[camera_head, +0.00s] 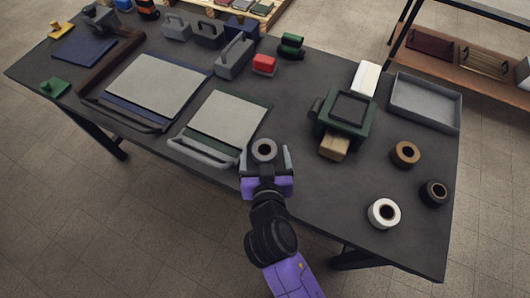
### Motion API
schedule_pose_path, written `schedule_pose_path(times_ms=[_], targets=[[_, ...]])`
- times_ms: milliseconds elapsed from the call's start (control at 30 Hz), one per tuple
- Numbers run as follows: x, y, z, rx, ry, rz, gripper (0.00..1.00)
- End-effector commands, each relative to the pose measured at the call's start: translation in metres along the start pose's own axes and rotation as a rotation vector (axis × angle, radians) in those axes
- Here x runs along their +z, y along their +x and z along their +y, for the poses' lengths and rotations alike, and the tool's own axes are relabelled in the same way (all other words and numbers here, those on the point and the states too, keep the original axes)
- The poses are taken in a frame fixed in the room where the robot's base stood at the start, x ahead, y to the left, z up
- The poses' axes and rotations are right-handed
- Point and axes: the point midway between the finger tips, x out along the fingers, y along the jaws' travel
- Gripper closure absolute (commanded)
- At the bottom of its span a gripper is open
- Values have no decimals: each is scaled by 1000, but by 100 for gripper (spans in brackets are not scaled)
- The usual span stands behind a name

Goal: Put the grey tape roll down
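The grey tape roll (264,149) is between the two fingers of my gripper (265,158), its round hole facing up. The fingers stand on its left and right sides and appear closed on it. My gripper is over the front edge of the dark table, just right of a board with a grey sheet. I cannot tell how high the roll is above the table top.
A brown roll (405,154), a black roll (434,193) and a white roll (383,213) lie at the right. A green-framed block (343,112) and a grey tray (457,102) stand behind. The dark table (320,190) is bare right of my gripper.

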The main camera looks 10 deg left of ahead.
Motion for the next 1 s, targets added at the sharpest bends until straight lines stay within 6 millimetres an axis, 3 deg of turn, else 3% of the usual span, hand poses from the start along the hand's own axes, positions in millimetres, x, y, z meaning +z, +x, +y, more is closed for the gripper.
schedule_pose_path(times_ms=[267,800,1000], targets=[[-5,-2,0,0,0,0,17],[-1,-100,0,-1,1,-1,17],[-2,-118,0,1,1,-1,17]])
